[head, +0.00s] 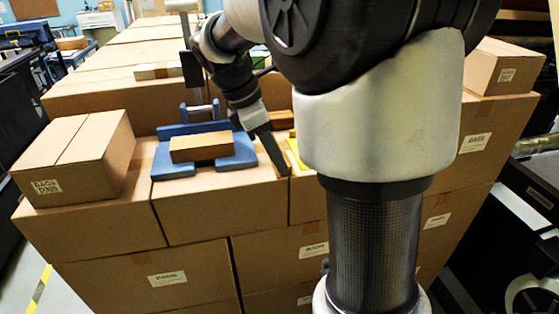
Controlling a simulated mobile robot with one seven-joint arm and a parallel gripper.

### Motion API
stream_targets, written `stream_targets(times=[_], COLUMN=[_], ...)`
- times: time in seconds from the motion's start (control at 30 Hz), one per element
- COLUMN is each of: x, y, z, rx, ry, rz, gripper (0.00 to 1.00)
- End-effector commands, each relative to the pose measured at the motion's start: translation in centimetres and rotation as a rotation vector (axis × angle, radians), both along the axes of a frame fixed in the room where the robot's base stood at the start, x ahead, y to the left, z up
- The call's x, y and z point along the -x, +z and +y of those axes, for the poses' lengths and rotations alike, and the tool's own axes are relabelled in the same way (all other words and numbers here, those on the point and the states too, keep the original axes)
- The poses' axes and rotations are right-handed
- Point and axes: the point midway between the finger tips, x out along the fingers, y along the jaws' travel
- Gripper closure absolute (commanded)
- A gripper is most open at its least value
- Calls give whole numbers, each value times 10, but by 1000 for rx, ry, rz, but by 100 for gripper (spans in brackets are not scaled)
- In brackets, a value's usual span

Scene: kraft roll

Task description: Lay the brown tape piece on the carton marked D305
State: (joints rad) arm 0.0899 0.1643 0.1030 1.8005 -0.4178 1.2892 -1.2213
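My gripper (279,160) is a dark, narrow shape angled down to the right at the end of my arm. Its tip is close to the carton tops, just right of a blue holder (237,160). I cannot tell whether its fingers are apart or hold anything. A brown block (201,148) sits in the blue holder; I cannot tell whether it is the tape piece, and no other clear tape piece shows. A small closed carton (92,158) at the left has a white label that seems to read BAGS with a code below, too blurred to confirm as D305.
Large stacked cartons (215,207) form the surface. A yellow item (296,152) lies right of my gripper, partly behind my arm. Another small carton (503,68) stands at the right; its label is unreadable. An upright post (188,35) rises behind the holder. My arm hides the middle.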

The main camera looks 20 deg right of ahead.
Motion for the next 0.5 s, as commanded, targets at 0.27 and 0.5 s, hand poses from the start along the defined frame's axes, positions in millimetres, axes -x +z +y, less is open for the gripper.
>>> stream_targets(times=[0.27, 0.5], x=[1, 1], y=[-26, -26], z=[-11, -11], rx=[-2, -1], ry=[0, 0], rz=[0, -1], gripper=[72, 79])
